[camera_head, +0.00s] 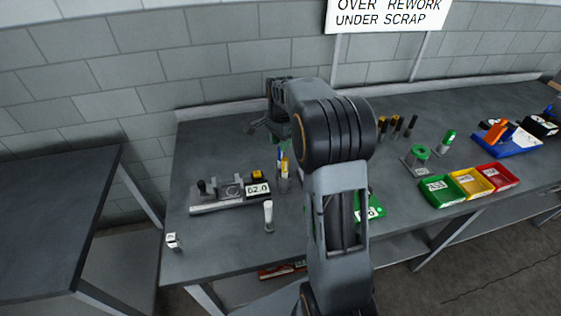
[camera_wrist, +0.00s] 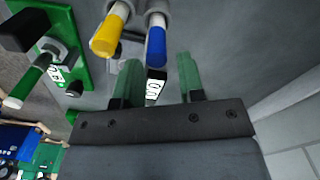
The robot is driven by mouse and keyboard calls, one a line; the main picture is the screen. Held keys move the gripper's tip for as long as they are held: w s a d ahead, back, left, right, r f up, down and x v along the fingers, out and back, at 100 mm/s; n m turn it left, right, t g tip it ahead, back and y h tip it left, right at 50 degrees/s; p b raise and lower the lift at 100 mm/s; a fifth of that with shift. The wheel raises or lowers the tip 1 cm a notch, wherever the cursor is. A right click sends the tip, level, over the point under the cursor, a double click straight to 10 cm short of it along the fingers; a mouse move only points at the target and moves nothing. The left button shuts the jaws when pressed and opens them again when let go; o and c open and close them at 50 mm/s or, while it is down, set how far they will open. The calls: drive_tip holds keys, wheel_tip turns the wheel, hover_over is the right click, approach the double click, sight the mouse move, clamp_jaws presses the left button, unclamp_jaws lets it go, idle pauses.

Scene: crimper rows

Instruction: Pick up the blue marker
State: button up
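The blue marker (camera_wrist: 156,45) has a blue body with a white band and stands in a grey holder (camera_head: 284,185). In the head view only a small blue part of the marker (camera_head: 280,155) shows beside a yellow marker (camera_head: 284,166). In the wrist view the yellow marker (camera_wrist: 108,35) is just left of it. My gripper (camera_wrist: 157,75) is open, its two green fingers apart with nothing held between them. The blue marker's near end appears just beyond the gap between the fingertips; I cannot tell the exact distance. My arm hides part of the bench in the head view.
A grey fixture with a number display (camera_head: 257,189) is left of the holder, and a white-topped post (camera_head: 268,214) stands in front. A green device (camera_wrist: 62,50) is at the wrist view's left. Green, yellow and red bins (camera_head: 443,190) are at right.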

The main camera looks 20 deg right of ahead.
sight(281, 154)
drive_tip(key=shift+s+f+p, duration=0.2)
drive_tip(key=shift+f+p, duration=0.4)
drive_tip(key=shift+f, duration=2.2)
clamp_jaws()
